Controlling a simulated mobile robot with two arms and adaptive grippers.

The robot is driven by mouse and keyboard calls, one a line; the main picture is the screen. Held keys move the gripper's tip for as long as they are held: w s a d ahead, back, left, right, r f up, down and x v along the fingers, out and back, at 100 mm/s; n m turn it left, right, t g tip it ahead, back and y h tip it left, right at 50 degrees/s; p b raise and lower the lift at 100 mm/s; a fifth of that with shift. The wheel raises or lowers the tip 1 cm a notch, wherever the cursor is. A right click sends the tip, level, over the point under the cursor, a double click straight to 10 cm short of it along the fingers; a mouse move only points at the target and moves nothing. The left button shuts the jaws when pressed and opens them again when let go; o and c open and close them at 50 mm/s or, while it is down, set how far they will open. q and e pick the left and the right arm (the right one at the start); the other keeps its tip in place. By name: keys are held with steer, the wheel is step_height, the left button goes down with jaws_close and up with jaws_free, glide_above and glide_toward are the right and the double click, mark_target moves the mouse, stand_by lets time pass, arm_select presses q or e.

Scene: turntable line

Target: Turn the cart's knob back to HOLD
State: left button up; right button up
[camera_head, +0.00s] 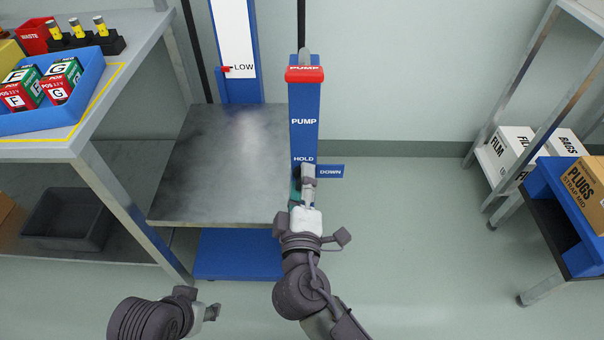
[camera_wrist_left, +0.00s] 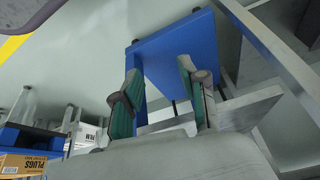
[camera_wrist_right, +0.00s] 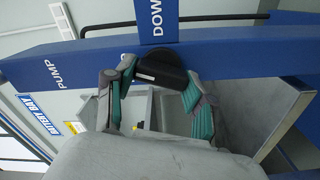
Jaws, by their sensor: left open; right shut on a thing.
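The cart's blue post (camera_head: 304,105) carries the labels PUMP and HOLD, with a blue DOWN plate (camera_head: 330,171) at its right. The black knob (camera_wrist_right: 163,68) sits on the post beside the DOWN plate in the right wrist view. My right gripper (camera_wrist_right: 160,75) is shut on the knob, one finger on each side. In the head view my right gripper (camera_head: 307,172) covers most of the knob just below HOLD, so I cannot tell which label it points to. My left gripper (camera_head: 212,312) is open and empty, low and left of the cart.
The cart's grey platform (camera_head: 215,165) is bare, with its blue base (camera_head: 238,255) below. A red-topped lever (camera_head: 305,75) tops the post. A bench with a blue tray (camera_head: 60,115) stands left. A shelf with boxes (camera_head: 512,147) stands right. The floor between is clear.

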steer(key=shift+r+n+p, duration=0.2)
steer(key=shift+n+p, duration=0.1)
steer(key=shift+n, duration=0.1)
steer(key=shift+n+p, duration=0.75)
steer(key=shift+n, duration=0.15)
arm_select(q)
steer(key=shift+s+a+f+g+p, duration=0.15)
steer(key=shift+f+g+p, duration=0.5)
steer(key=shift+f, duration=1.1)
arm_select(e)
steer(key=shift+f+n, duration=0.25)
steer(key=shift+n, duration=0.65)
steer(key=o, duration=1.2)
steer(key=shift+c, duration=0.2)
steer(key=s, duration=1.2)
